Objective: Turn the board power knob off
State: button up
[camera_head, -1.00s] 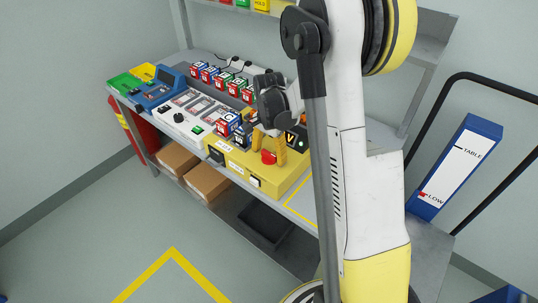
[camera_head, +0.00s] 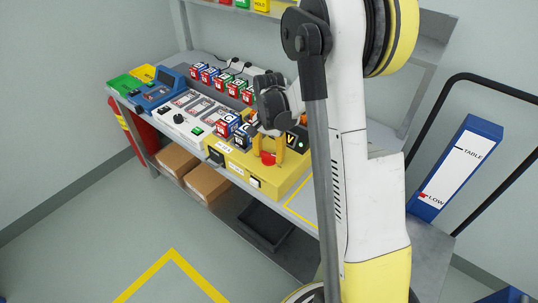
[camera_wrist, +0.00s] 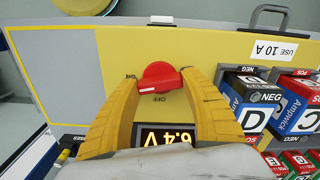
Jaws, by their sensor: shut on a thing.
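The red power knob (camera_wrist: 158,77) sits on the yellow board (camera_wrist: 185,45), between the tips of my gripper (camera_wrist: 160,72) in the wrist view. My yellow fingers are shut on it from both sides. Its bar lies nearly crosswise in that view, slightly tilted. A lit display (camera_wrist: 165,136) reads about 6.4 V. In the head view my gripper (camera_head: 267,155) reaches down onto the knob on the yellow board (camera_head: 284,184).
Lettered battery blocks (camera_wrist: 255,97) stand close beside my right finger in the wrist view. A white panel (camera_head: 172,123) and a blue device (camera_head: 155,93) lie farther left on the bench. A blue TABLE/LOW post (camera_head: 455,165) stands at the right.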

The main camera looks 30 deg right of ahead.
jog(key=n, duration=0.4)
jog(key=shift+n, duration=0.3)
jog(key=n, duration=0.3)
jog(key=shift+n+b, duration=0.35)
jog(key=shift+n, duration=0.05)
jog(key=n, duration=0.3)
jog(key=shift+n, duration=2)
jog(key=o, duration=1.2)
